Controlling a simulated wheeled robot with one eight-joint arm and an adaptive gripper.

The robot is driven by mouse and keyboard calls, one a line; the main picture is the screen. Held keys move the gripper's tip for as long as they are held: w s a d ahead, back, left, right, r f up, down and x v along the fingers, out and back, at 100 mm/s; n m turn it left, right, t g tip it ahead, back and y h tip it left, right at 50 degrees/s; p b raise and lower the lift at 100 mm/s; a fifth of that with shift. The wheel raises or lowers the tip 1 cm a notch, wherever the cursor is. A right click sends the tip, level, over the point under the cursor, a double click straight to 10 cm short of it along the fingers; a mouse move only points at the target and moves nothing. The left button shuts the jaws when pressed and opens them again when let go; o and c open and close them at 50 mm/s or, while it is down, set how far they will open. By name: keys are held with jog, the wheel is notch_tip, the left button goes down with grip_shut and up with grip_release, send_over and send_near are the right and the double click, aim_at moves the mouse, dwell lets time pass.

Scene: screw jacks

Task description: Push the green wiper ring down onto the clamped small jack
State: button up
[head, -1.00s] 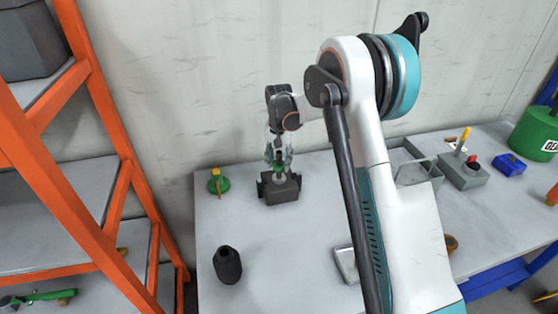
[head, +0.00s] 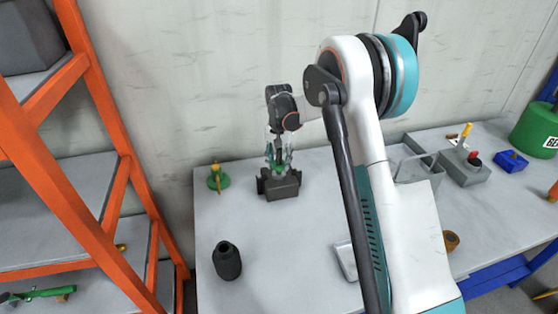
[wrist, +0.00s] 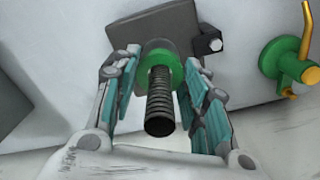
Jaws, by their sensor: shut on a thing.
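The small jack stands upright in a dark vise (head: 282,187) on the bench. In the wrist view its dark threaded screw (wrist: 160,105) points toward the camera, and its grey body (wrist: 157,45) shows behind the ring. The green wiper ring (wrist: 166,66) is around the screw at the top of the body; I cannot tell whether it is fully seated. My gripper (wrist: 163,70) is shut on the ring, with teal fingers on either side. In the head view my gripper (head: 278,160) points down over the vise and mostly hides the ring.
A green jack with a yellow handle (head: 217,178) stands left of the vise. A black bellows-like cylinder (head: 227,261) stands near the front left. An orange shelf (head: 110,190) borders the bench's left side. A grey tray (head: 410,160) and a green drum (head: 535,130) are to the right.

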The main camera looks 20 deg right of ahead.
aim_at(279, 173)
jog(key=shift+f+b, duration=1.05)
jog(key=shift+f, duration=0.5)
dwell(0.4)
jog(key=o, duration=0.9)
jog(key=shift+o, duration=0.2)
jog(key=shift+r, duration=0.15)
